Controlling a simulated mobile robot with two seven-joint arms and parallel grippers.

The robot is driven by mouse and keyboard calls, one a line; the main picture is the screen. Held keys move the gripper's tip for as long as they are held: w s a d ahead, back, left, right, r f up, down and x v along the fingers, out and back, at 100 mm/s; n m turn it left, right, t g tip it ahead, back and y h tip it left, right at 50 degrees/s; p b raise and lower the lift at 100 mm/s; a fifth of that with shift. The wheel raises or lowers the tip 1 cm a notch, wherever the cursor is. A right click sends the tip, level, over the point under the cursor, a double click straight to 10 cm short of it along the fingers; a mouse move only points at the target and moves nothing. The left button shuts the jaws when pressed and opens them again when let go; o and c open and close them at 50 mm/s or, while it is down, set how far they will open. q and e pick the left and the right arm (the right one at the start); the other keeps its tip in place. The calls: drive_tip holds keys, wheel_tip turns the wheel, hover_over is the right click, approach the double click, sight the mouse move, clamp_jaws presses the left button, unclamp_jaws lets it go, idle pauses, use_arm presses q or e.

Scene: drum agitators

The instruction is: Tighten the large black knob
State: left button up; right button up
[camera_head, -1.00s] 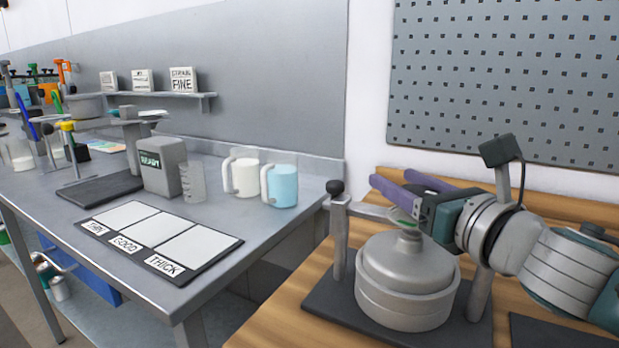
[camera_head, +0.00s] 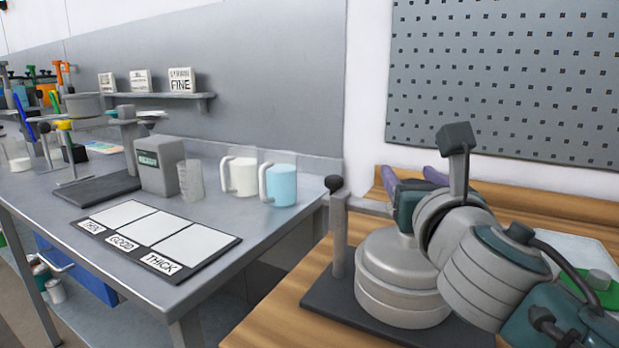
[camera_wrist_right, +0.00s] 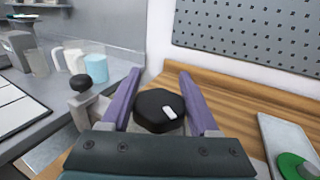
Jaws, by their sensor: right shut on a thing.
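The large black knob (camera_wrist_right: 160,110) shows in the right wrist view. It is faceted, with a white mark on its top. It sits between the purple fingers of my right gripper (camera_wrist_right: 160,80), which is shut on it. In the head view the right fingers (camera_head: 411,181) show only in part behind my wrist, above the far side of the grey drum (camera_head: 395,295). My left gripper is in neither view.
A post topped by a small black ball (camera_head: 334,184) stands left of the drum, on a dark base (camera_head: 335,312). A pale plate with a green piece (camera_head: 601,281) lies right of my arm. White (camera_head: 241,176) and blue (camera_head: 280,186) jugs stand on the grey bench.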

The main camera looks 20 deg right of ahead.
drive_tip(key=m+g+h, duration=0.1)
drive_tip(key=m+g+h+b, duration=0.1)
drive_tip(key=h, duration=0.1)
drive_tip(key=m+g+h, duration=0.1)
drive_tip(key=shift+s+d+m+h+b, duration=0.25)
drive_tip(key=shift+d+m+h+b, duration=0.05)
drive_tip(key=shift+m+h, duration=0.1)
drive_tip(key=m+g+h, duration=0.1)
drive_tip(key=g+h+b, duration=0.1)
drive_tip(key=m+g, duration=0.1)
drive_tip(key=shift+s+d+m+h+b, duration=0.25)
drive_tip(key=shift+m+h+b, duration=0.05)
drive_tip(key=shift+h+b, duration=0.1)
drive_tip(key=m+g+h+b, duration=0.1)
drive_tip(key=g+b, duration=0.1)
drive_tip(key=s+m+g+h+b, duration=0.1)
drive_tip(key=m+g, duration=0.1)
drive_tip(key=g, duration=0.1)
drive_tip(key=shift+d+m+b, duration=0.2)
drive_tip(key=shift+m+b, duration=0.1)
drive_tip(key=shift+b, duration=0.1)
drive_tip(key=shift+s+d+r+m+g+h+b, duration=0.1)
drive_tip(key=shift+m+g+h+b, duration=0.1)
drive_tip(key=shift+m+g+b, duration=0.25)
drive_tip(key=shift+s+m+g+h+b, duration=0.1)
drive_tip(key=shift+m+g+h+b, duration=0.15)
drive_tip(key=shift+g, duration=0.4)
drive_tip(key=o, duration=1.3)
drive_tip(key=shift+o, duration=0.4)
